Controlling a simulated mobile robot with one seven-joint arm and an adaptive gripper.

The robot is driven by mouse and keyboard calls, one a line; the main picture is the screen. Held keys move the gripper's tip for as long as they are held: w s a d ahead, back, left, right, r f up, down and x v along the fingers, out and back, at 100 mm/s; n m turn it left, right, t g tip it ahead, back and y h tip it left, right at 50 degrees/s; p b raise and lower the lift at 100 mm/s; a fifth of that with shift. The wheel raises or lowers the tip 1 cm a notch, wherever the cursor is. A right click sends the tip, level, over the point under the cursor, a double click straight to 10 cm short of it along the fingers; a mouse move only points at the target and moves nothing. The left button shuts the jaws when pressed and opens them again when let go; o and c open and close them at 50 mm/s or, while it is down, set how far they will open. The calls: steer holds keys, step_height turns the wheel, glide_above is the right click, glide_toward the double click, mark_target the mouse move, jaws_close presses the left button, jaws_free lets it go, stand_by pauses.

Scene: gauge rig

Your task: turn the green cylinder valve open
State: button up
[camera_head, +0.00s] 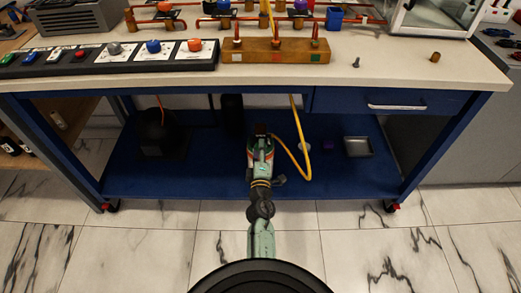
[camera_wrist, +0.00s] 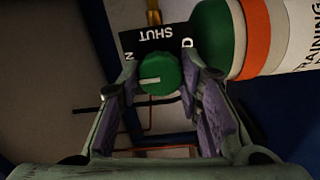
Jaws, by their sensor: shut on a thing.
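The green valve knob (camera_wrist: 160,74) shows between my fingertips in the wrist view, with a pale pointer line across its face. A black plate (camera_wrist: 152,38) behind it reads SHUT, upside down in this view; its other lettering is partly covered. The green cylinder (camera_wrist: 217,35), with an orange band and a white label, lies just beyond at the upper right. My gripper (camera_wrist: 158,80) is shut on the knob, purple pads at its two sides. In the head view my gripper (camera_head: 260,147) is low under the bench and hides most of the cylinder and the knob.
A yellow hose (camera_head: 301,135) hangs from the bench to the blue lower shelf (camera_head: 215,170). A grey tray (camera_head: 358,147) and a small purple thing (camera_head: 329,144) stand right of my gripper; a dark rounded object (camera_head: 158,132) stands left.

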steer(key=shift+r, duration=0.1)
stand_by(0.3)
steer(key=o, duration=1.2)
steer(key=shift+c, duration=0.2)
